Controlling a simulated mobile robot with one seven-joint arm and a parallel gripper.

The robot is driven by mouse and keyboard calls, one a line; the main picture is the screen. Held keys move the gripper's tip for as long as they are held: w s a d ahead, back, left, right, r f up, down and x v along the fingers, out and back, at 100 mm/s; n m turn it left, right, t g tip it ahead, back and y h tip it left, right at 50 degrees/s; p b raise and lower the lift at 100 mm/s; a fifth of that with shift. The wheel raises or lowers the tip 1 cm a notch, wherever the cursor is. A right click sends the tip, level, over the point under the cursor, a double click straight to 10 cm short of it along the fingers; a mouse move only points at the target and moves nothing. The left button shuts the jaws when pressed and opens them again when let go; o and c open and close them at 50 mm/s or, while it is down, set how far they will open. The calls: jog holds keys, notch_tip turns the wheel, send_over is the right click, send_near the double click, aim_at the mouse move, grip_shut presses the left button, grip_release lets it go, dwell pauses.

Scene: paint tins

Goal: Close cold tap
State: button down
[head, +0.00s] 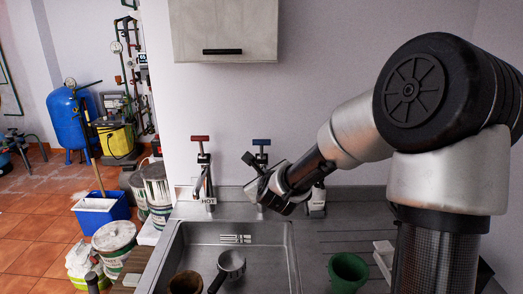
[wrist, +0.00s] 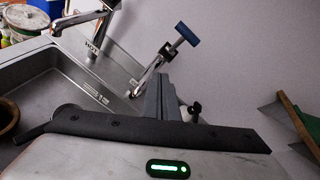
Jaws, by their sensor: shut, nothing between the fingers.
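The cold tap has a blue T-shaped handle (head: 261,142) and stands behind the sink at the right. The handle also shows in the wrist view (wrist: 187,34), at the top of its slanted metal stem. My gripper (head: 248,158) is shut and empty, with its fingers just in front of and left of the cold tap in the head view. In the wrist view my fingers (wrist: 165,85) point toward the tap body, below the blue handle, and I cannot tell whether they touch it. My gripper hides the lower part of the cold tap in the head view.
The hot tap with a red handle (head: 200,138) stands to the left. The steel sink (head: 285,245) holds a saucepan (head: 231,265) and a brown pot (head: 186,282). A green cup (head: 347,271) stands on the drainer. A wall cabinet (head: 222,25) hangs above.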

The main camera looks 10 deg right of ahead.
aim_at(262, 143)
notch_tip(262, 143, up, 4)
jog(key=s+a+m+t+h, duration=0.1)
jog(key=m+t+h, duration=0.1)
jog(key=m, duration=0.5)
jog(key=p+x, duration=0.1)
jog(key=x, duration=0.3)
jog(key=r+p+x, duration=0.1)
jog(key=x, duration=0.4)
jog(key=p+x, duration=0.1)
jog(key=x, duration=0.3)
jog(key=shift+w+a+r, duration=0.1)
jog(key=shift+w, duration=0.2)
jog(key=shift+w+b, duration=0.35)
jog(key=shift+b, duration=0.4)
jog(key=shift+w+d+r+b, duration=0.2)
jog(key=shift+w+r+b, duration=0.1)
jog(key=shift+b, duration=0.3)
jog(key=shift+w+r+b, duration=0.5)
jog(key=shift+w+r, duration=0.05)
jog(key=shift+r, duration=0.15)
